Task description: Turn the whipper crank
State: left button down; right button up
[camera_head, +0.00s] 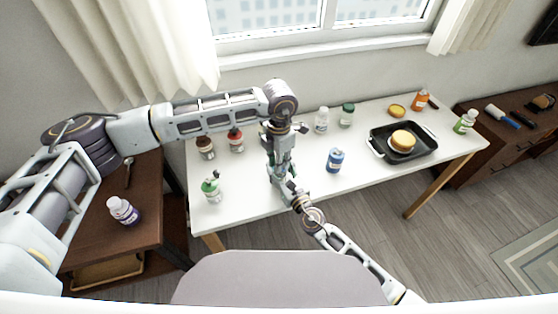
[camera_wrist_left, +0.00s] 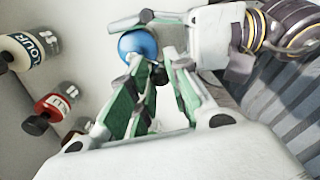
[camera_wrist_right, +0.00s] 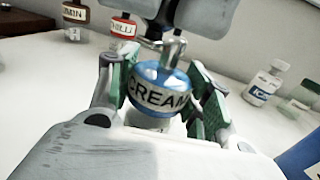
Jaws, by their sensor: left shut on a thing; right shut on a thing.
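The whipper (camera_wrist_right: 157,92) is a rounded blue jar labelled CREAM with a white lower part, seen in the right wrist view. A bent metal crank (camera_wrist_right: 174,46) stands on its top. My right gripper (camera_head: 284,182) is shut on the whipper, with green-lined fingers on both sides of it. My left gripper (camera_head: 280,150) comes down from above and is shut at the crank; its grip is partly hidden. The blue top of the whipper (camera_wrist_left: 138,43) shows in the left wrist view. In the head view, the grippers hide the whipper.
A blue container (camera_head: 335,160) stands close on the right. White bottles (camera_head: 321,120) are behind. A black pan (camera_head: 378,149) lies farther right on the white table (camera_head: 290,222).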

pick_arm(q)
jog(key=shift+a+m, duration=0.1)
jog(key=shift+m, duration=0.2)
jog(key=shift+w+a+m, duration=0.15)
jog(key=shift+a+m, duration=0.2)
jog(key=shift+m, duration=0.85)
jog(key=shift+w+a+m, duration=0.15)
jog(key=shift+a+m, duration=0.15)
jog(key=shift+m, duration=0.9)
jog(key=c, duration=1.3)
grip_release()
jog(key=shift+r, duration=0.1)
notch_tip(320, 180, up, 12)
